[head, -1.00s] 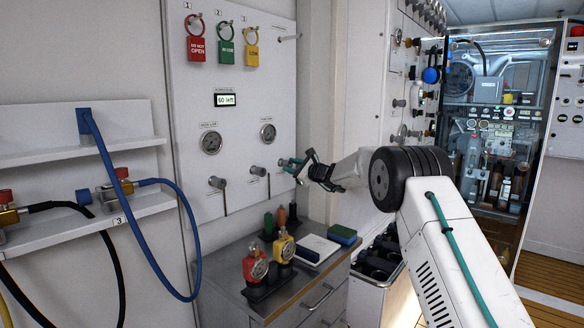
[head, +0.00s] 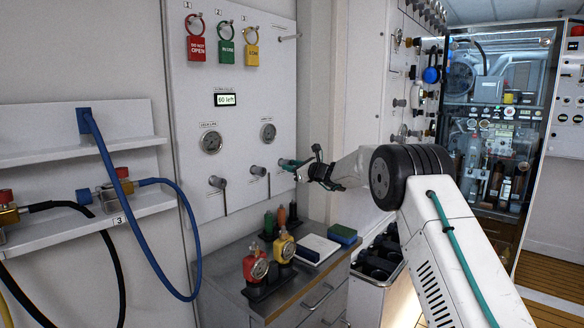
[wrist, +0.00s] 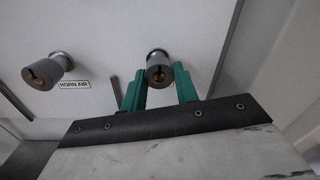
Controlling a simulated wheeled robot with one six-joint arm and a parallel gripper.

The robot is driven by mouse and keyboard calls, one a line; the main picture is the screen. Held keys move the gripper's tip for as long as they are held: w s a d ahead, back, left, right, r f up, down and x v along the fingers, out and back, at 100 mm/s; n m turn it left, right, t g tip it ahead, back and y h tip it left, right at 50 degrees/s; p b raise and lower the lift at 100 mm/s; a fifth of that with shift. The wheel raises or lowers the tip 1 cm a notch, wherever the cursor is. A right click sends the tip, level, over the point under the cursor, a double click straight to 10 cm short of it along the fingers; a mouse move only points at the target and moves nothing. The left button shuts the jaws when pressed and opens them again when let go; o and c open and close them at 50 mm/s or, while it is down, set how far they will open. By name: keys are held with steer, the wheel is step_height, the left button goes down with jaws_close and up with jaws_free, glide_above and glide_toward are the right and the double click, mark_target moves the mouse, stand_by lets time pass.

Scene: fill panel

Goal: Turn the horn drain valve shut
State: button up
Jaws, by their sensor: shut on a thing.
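The horn drain valve appears to be the rightmost grey valve knob on the white panel, seen in the wrist view (wrist: 158,70); its own label is not visible. My gripper (head: 289,163) is at this knob, at the panel's right side in the head view. In the wrist view my green fingers (wrist: 160,90) stand on both sides of the knob, shut on it. A thin grey lever (wrist: 116,92) shows beside the left finger; I cannot tell which valve it belongs to. In the head view the fingers largely hide the held knob.
A similar knob (wrist: 47,72) beside a HORN AIR label is left of the held one. Another valve (head: 217,182) is further left, with gauges (head: 211,142) and hanging tags (head: 196,45) above. A cabinet (head: 290,292) with coloured items stands below. A wall is close on the right.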

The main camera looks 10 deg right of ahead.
steer(key=shift+f, duration=0.2)
steer(key=o, duration=1)
steer(key=shift+r, duration=0.1)
steer(key=shift+c, duration=0.2)
steer(key=v, duration=0.8)
steer(key=shift+a, duration=0.1)
